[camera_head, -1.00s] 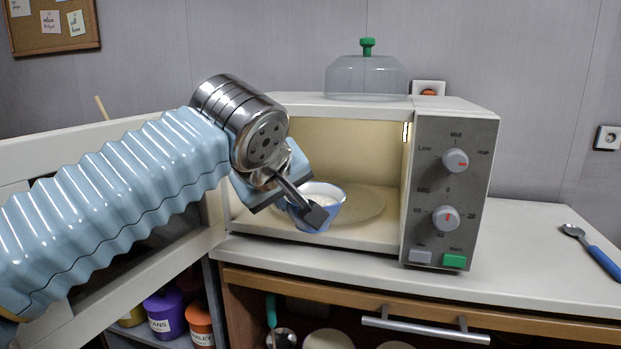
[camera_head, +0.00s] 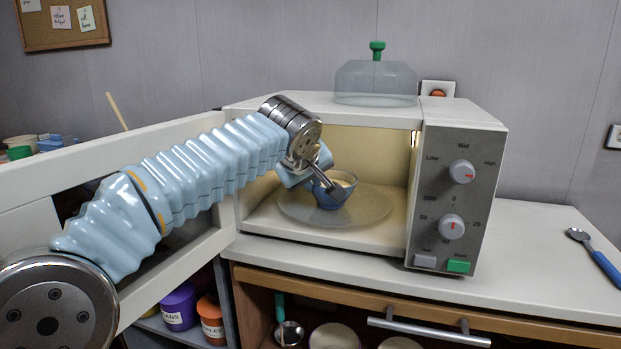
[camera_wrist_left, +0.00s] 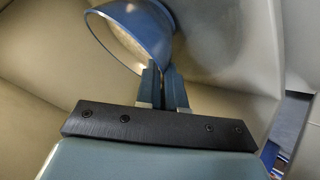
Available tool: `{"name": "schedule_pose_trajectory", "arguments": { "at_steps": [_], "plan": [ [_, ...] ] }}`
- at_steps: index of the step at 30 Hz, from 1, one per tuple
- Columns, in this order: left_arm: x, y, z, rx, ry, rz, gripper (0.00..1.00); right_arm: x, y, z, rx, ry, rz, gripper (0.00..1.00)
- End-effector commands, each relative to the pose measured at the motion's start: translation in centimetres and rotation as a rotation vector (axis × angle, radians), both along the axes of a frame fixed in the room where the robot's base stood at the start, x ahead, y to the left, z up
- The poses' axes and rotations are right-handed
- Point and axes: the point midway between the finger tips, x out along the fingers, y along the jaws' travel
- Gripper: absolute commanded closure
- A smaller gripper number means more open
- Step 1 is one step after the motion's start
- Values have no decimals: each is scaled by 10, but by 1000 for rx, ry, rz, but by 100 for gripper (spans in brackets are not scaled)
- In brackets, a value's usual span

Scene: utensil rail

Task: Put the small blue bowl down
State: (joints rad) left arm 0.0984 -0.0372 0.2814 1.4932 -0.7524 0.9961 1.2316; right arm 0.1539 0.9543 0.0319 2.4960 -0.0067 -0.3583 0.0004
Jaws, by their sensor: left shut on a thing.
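The small blue bowl (camera_head: 331,194) is inside the open microwave (camera_head: 370,235), over the round glass turntable (camera_head: 372,207). Its inside looks pale. My left gripper (camera_head: 325,184) reaches in from the left and is shut on the bowl's near-left rim. In the left wrist view the blue bowl (camera_wrist_left: 140,30) shows at the top, with its wall between the fingertips of my left gripper (camera_wrist_left: 163,75). I cannot tell whether the bowl's base touches the turntable. My right gripper does not show.
The microwave door (camera_head: 205,250) stands open to the left, under my left arm. A clear lid with a green knob (camera_head: 375,80) sits on top of the microwave. A blue-handled spoon (camera_head: 600,262) lies on the counter (camera_head: 530,260) at right.

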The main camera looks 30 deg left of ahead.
Motion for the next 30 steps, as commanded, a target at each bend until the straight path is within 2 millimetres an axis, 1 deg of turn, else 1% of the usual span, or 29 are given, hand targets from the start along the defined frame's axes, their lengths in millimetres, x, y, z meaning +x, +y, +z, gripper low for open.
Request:
{"name": "schedule_pose_trajectory", "arguments": {
  "at_steps": [5, 6, 10, 17, 20, 22, 23, 26, 30],
  "plan": [
    [0, 0, -4, 0, -1, -1, 100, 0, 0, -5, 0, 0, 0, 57],
    [0, 0, -2, -1, 1, 0, 86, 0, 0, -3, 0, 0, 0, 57],
    [0, 0, -2, -1, 1, 0, 67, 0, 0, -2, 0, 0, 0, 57],
    [0, 0, -2, -1, 1, 0, 67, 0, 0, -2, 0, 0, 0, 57],
    [0, 0, 2, -1, 1, 0, 67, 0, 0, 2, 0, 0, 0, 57],
    [-5, -2, 4, 0, -3, -1, 67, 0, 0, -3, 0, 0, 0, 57],
    [-8, -3, 7, 0, -3, -1, 67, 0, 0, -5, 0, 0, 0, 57],
    [-28, -10, 5, 0, -1, -2, 67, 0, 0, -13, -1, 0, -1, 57],
    [-62, -22, 5, 2, -3, -2, 67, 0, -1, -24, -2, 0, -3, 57]
  ]
}}
